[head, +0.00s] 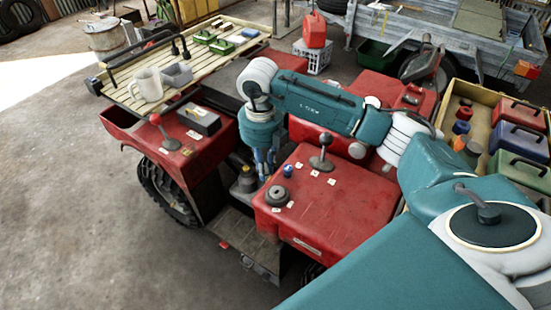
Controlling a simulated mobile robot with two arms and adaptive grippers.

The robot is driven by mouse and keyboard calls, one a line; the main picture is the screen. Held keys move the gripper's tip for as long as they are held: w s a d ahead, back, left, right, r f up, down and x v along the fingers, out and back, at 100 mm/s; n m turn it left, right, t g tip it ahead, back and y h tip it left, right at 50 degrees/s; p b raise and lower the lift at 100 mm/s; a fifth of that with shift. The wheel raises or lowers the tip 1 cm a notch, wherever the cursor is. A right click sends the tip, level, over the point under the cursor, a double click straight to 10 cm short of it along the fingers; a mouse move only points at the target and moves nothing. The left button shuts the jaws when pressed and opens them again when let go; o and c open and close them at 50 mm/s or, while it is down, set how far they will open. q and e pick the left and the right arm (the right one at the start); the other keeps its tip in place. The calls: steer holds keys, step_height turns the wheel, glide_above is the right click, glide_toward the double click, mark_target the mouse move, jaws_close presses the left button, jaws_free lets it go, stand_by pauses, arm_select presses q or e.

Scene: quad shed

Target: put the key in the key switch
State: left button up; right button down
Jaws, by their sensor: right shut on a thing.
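My right gripper (264,163) points down at the left edge of the red panel (335,205) of the quad. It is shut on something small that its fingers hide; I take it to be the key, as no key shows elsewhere. I cannot tell for sure which fitting is the key switch. The gripper appears apart from the round fitting. My left gripper is not in view.
A second lever (156,122) and a grey box (197,120) are on the left red fender. A wooden crate (466,88) stands right.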

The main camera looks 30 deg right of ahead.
steer(key=d+f+m+b, duration=0.1)
steer(key=f+m, duration=0.1)
steer(key=m, duration=0.1)
steer(key=d+f+m, duration=0.2)
steer(key=f+m, duration=0.1)
steer(key=d+f+m+b, duration=0.1)
steer(key=f+m, duration=0.1)
steer(key=m, duration=0.2)
steer(key=shift+w+d+f+b, duration=0.25)
steer(key=shift+w+d+b, duration=0.05)
steer(key=shift+w, duration=0.1)
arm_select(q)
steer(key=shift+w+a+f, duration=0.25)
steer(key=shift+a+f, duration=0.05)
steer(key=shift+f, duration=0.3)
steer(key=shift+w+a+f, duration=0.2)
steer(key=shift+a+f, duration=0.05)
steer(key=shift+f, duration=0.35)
arm_select(e)
steer(key=shift+f, duration=0.3)
arm_select(q)
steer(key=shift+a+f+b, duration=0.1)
steer(key=shift+b, duration=0.2)
arm_select(e)
steer(key=shift+f, duration=0.15)
